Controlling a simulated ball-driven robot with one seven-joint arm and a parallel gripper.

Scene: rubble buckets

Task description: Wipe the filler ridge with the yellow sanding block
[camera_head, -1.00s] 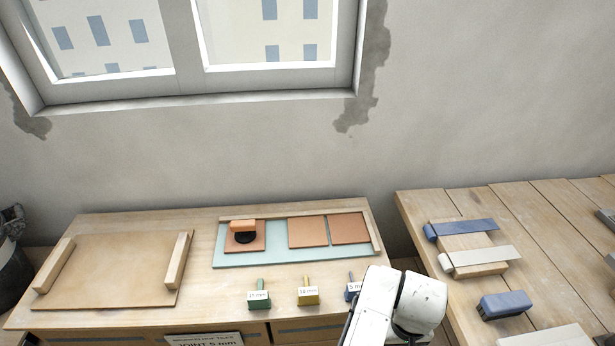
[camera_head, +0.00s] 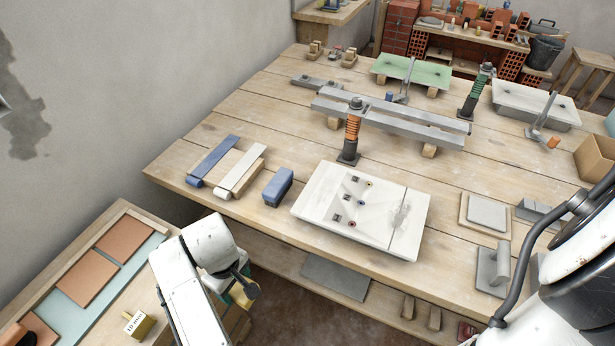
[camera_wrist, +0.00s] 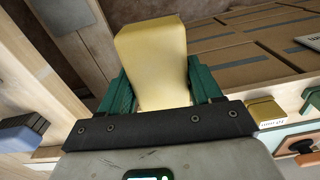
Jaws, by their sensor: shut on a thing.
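My gripper (camera_wrist: 160,84) shows in the wrist view with its green fingers on either side of a yellow sanding block (camera_wrist: 150,50), shut on it. In the head view the gripper (camera_head: 242,290) is mostly hidden behind my white arm, low beside the front edge of the large bench; a bit of yellow shows there. A white panel (camera_head: 330,200) lies on that bench, up and right of the gripper. It carries several small fittings, a thin dark line and a rough greyish patch (camera_head: 400,214), perhaps the filler ridge. The block is apart from the panel.
A blue block (camera_head: 278,187) lies left of the panel, with blue and white strips beyond. Grey blocks and a float (camera_head: 493,268) lie to its right. A clamped beam (camera_head: 390,122) stands behind. A lower table with tiles (camera_head: 88,278) is at left.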

